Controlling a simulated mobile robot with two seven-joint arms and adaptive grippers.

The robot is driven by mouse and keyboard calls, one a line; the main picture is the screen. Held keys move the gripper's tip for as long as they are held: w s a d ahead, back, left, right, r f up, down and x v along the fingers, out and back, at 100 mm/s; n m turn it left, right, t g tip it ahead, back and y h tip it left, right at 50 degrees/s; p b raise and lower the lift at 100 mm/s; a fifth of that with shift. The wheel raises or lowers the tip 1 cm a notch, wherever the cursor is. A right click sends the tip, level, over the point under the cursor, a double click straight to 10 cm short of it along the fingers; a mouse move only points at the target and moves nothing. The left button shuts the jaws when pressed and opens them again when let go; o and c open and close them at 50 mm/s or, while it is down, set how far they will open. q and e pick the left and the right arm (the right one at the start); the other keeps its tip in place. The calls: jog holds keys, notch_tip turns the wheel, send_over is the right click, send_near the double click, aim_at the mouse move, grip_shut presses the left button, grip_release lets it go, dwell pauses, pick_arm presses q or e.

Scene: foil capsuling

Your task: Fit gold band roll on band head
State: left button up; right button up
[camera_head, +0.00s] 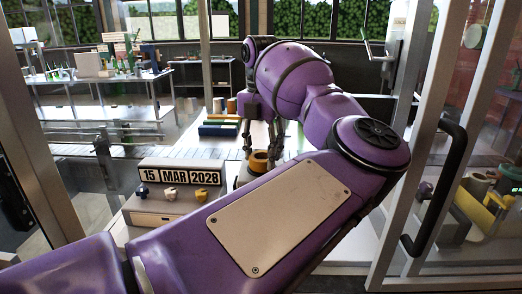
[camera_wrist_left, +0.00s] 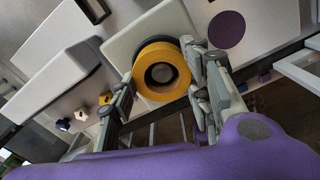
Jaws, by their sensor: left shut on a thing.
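The gold band roll (camera_head: 258,161) is a thick yellow-gold ring. In the left wrist view the gold band roll (camera_wrist_left: 160,95) shows face-on, with a grey core and a dark hole. My left gripper (camera_head: 262,147) reaches down to it in the head view. In the left wrist view my left gripper (camera_wrist_left: 163,75) is shut on the roll, one finger on each side. A dark round edge shows right behind the roll, beside a white rounded housing (camera_wrist_left: 128,40); I cannot tell whether this is the band head or whether the roll is seated. My right gripper is out of view.
A date block (camera_head: 180,172) reading 15 MAR 2028 stands left of the roll, with small blue and yellow knobs (camera_head: 171,192) below it. Coloured bars (camera_head: 218,128) lie behind. A glass door with a black handle (camera_head: 436,190) is at right.

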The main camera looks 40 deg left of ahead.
pick_arm(q)
jog(key=o, duration=1.2)
jog(key=shift+o, duration=0.2)
notch_tip(320, 180, up, 12)
